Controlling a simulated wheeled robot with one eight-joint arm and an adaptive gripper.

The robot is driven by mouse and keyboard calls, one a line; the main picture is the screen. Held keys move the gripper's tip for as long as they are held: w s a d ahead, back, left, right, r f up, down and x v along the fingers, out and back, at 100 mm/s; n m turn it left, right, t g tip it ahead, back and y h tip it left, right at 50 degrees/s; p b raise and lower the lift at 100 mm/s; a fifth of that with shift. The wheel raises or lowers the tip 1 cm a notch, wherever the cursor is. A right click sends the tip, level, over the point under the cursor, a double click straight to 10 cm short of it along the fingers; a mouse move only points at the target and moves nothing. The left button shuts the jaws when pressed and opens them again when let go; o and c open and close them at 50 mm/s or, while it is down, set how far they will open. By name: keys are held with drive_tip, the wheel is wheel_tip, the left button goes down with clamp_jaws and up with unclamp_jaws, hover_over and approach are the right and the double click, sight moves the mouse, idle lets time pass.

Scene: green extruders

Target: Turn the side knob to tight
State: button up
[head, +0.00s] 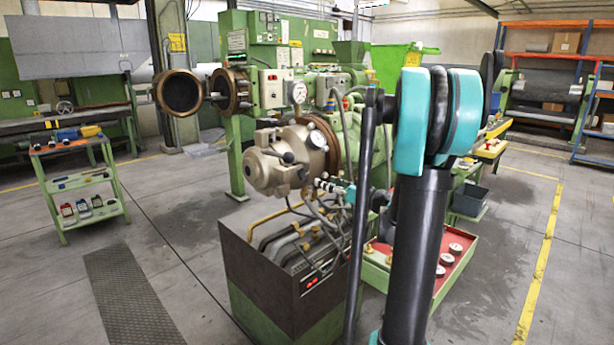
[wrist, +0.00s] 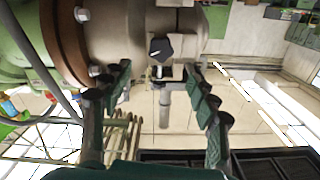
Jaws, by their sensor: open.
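A black, faceted knob (wrist: 160,48) sits on a short light stem on the side of the beige metal extruder head (wrist: 118,32) in the wrist view. My gripper (wrist: 158,72) is open, with one dark green finger on each side of the knob and stem. Gaps show between the fingers and the knob; I cannot tell how far the fingertips reach in depth. In the head view, the beige extruder head (head: 286,165) stands in the middle with dark knobs and handles on it. I cannot tell there which one is the side knob. My arm hides part of that area.
A dark metal cabinet (head: 268,255) with hoses stands below the extruder head. A red tray (head: 452,257) with gauges lies at the right. A green tool cart (head: 85,195) stands at the left.

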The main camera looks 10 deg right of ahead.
sight(305, 174)
drive_tip(key=x, duration=1)
drive_tip(key=shift+w+a, duration=0.15)
drive_tip(key=shift+w, duration=0.1)
drive_tip(key=shift+c, duration=0.3)
drive_tip(key=c, duration=1.1)
